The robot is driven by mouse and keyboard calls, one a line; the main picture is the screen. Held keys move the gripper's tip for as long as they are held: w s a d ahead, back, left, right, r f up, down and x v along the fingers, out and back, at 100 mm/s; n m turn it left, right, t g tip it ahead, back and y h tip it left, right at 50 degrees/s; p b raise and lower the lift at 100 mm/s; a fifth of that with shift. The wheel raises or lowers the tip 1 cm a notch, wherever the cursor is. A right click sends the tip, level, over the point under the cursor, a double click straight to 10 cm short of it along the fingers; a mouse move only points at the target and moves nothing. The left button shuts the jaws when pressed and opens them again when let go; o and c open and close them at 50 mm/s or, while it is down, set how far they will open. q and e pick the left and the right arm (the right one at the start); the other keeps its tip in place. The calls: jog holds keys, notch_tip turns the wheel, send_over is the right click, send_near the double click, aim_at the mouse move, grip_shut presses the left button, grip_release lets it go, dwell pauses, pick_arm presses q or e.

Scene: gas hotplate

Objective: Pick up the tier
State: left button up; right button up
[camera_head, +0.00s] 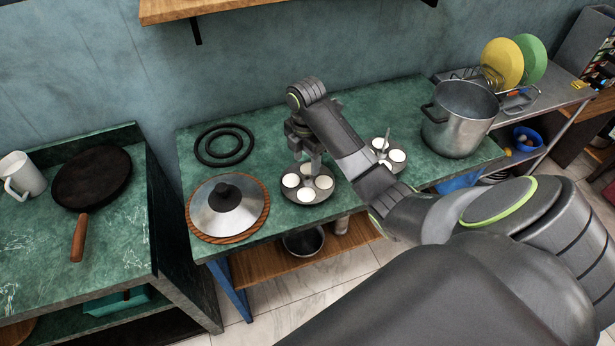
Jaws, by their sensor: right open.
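A round grey metal tier (307,195) with several white filled cups lies on the green countertop, right of the lidded wooden board. My right gripper (308,164) points down over the middle of this tier, open, its fingertips close to the tier's centre. The gripper hides the centre, so I cannot tell whether the fingers touch it. A second tier (388,157) with white cups and a thin upright centre post lies further right, partly hidden behind my right arm. My left gripper is not in view.
A metal lid (226,208) sits on a round wooden board at left, with black rings (223,145) behind it. A tall steel pot (459,118) stands at right. A black pan (92,178) and white mug (22,176) are on the left counter. A wooden shelf hangs above.

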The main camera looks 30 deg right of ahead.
aim_at(307, 175)
jog(key=shift+d+f+b, duration=0.1)
jog(key=shift+f+b, duration=1.2)
jog(key=shift+f, duration=0.35)
jog(key=shift+d+f+p, duration=0.15)
jog(key=shift+f+p, duration=0.2)
jog(key=shift+f, duration=1.5)
